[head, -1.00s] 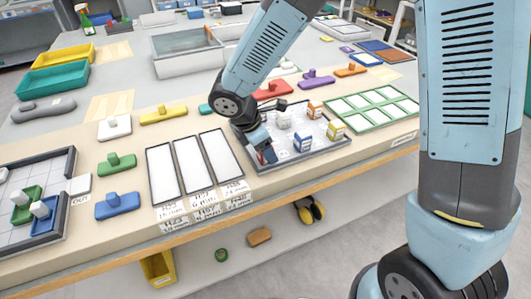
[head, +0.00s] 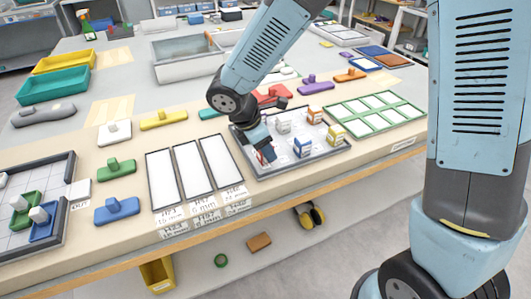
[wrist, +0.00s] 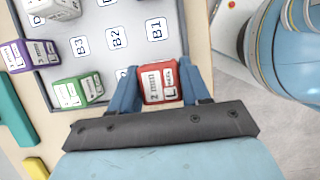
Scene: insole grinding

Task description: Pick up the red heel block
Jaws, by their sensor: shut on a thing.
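The red heel block (wrist: 158,84), with a white label reading "2 mm" and "L", is between the two blue fingers of my gripper (wrist: 160,88) in the wrist view. The fingers press on its two sides. It is at the edge of the grey tray (wrist: 112,52) marked B1, B2 and B3; whether it touches the tray floor I cannot tell. In the head view my gripper (head: 265,153) is low at the left part of the tray (head: 318,159), and the block is mostly hidden, with only a little red showing.
In the head view a blue block (head: 303,147) and a yellow block (head: 337,134) stand right of my gripper. White panels (head: 193,170) lie to its left.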

